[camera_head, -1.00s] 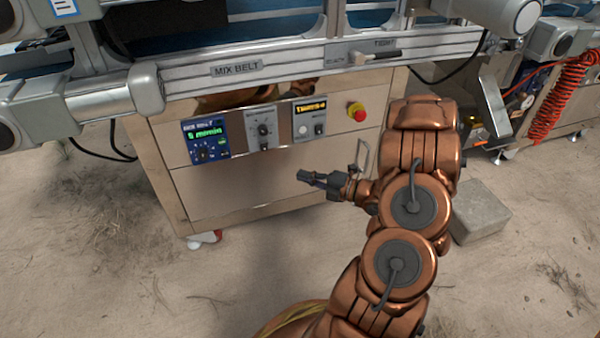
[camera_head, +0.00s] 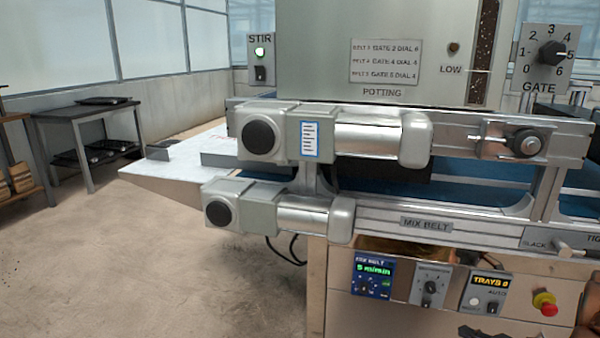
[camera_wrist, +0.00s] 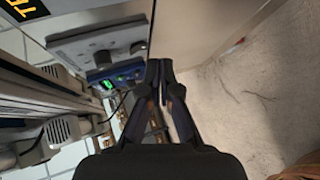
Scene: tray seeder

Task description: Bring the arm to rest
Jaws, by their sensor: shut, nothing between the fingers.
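My gripper (camera_wrist: 160,75) is shut and empty in the wrist view, its two dark fingers together beside the machine's cabinet front. In the head view a dark part that looks like my gripper (camera_head: 487,333) just shows at the bottom edge, in front of the cabinet (camera_head: 390,318) below the control panels. I see no contact between the fingers and the machine.
The cabinet carries a blue mix belt display (camera_head: 373,275), a knob panel (camera_head: 429,285), a trays panel (camera_head: 486,293) and a red stop button (camera_head: 545,303). The belt frame (camera_head: 420,224) juts out above. Open floor (camera_head: 150,260) lies left; a dark table (camera_head: 75,112) stands behind.

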